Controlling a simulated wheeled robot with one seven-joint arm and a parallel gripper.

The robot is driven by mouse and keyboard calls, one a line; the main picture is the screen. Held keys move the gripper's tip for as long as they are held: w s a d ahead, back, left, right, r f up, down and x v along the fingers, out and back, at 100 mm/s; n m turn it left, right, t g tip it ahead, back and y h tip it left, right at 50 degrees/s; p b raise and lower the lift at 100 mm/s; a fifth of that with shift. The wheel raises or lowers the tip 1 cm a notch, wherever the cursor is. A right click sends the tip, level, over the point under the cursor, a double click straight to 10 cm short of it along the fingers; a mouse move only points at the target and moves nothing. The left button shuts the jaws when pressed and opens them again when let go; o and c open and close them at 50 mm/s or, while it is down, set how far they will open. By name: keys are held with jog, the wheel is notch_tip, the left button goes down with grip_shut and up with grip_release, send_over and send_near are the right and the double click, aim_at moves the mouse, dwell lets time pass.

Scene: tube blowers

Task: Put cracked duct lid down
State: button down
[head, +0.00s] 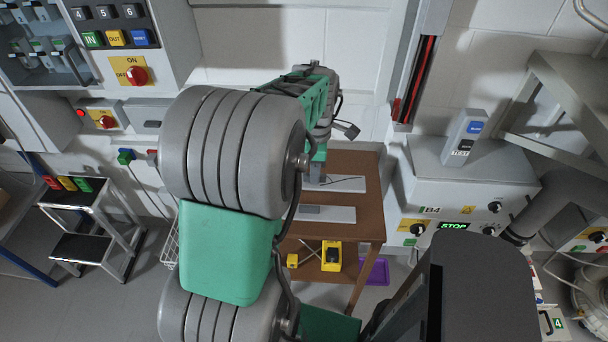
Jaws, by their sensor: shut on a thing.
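The cracked duct lid (347,184) is a flat, pale grey plate with a thin dark line across it. It is at the back of the brown wooden table (368,229), on or just above the top; I cannot tell if it touches. My gripper (317,179) points down at the lid's left part and is shut on it. The green arm link above hides part of the grip and the lid's left end. A second pale plate (340,215) with a darker grey patch lies nearer on the table, apart from the cracked lid.
A lower shelf holds a yellow-and-black item (331,256) and a small yellow one (292,261). A purple tray (376,271) is on the floor. A control cabinet (463,187) stands right of the table. A step stool (92,229) stands left. The tabletop's right edge is clear.

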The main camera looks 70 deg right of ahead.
jog(key=w+d+f, duration=0.1)
jog(key=d+f, duration=0.2)
jog(key=w+d+f+p, duration=0.1)
jog(key=d+f, duration=0.1)
jog(key=d, duration=0.2)
jog(key=w+d+f+p, duration=0.1)
jog(key=d+f, duration=0.2)
jog(key=shift+w+d+f, duration=0.15)
jog(key=shift+w+f, duration=0.15)
jog(key=shift+f, duration=0.05)
notch_tip(320, 180, down, 3)
jog(key=c, duration=1.7)
grip_release()
jog(key=shift+o, duration=1.2)
